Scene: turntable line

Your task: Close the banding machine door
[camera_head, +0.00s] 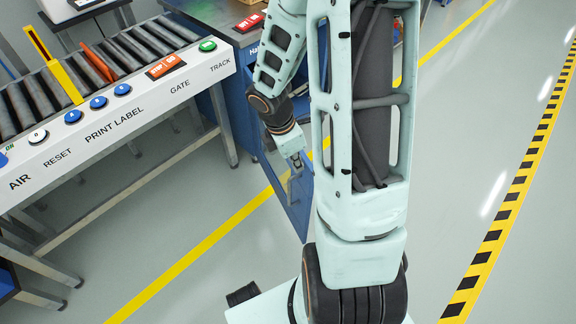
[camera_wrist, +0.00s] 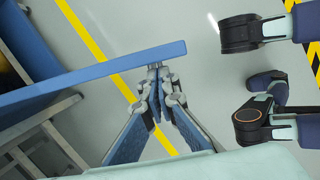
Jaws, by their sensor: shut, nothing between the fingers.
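The banding machine door is a blue-framed panel (camera_head: 300,218) that stands open, swung out from the blue cabinet (camera_head: 235,102). My gripper (camera_head: 297,163) is at the door's upper part, near a grey bent handle or bar; the arm hides part of the door. In the wrist view the door (camera_wrist: 95,74) shows edge-on as a long blue strip. My gripper (camera_wrist: 157,82) is shut and empty, its tips close to the strip's free end. I cannot tell whether they touch it.
A roller conveyor (camera_head: 110,62) with a white button panel (camera_head: 150,92) stands at the left, its metal legs reaching the floor. A yellow floor line (camera_head: 200,250) runs under the door. Open grey floor (camera_head: 470,130) lies to the right, up to a black-and-yellow stripe.

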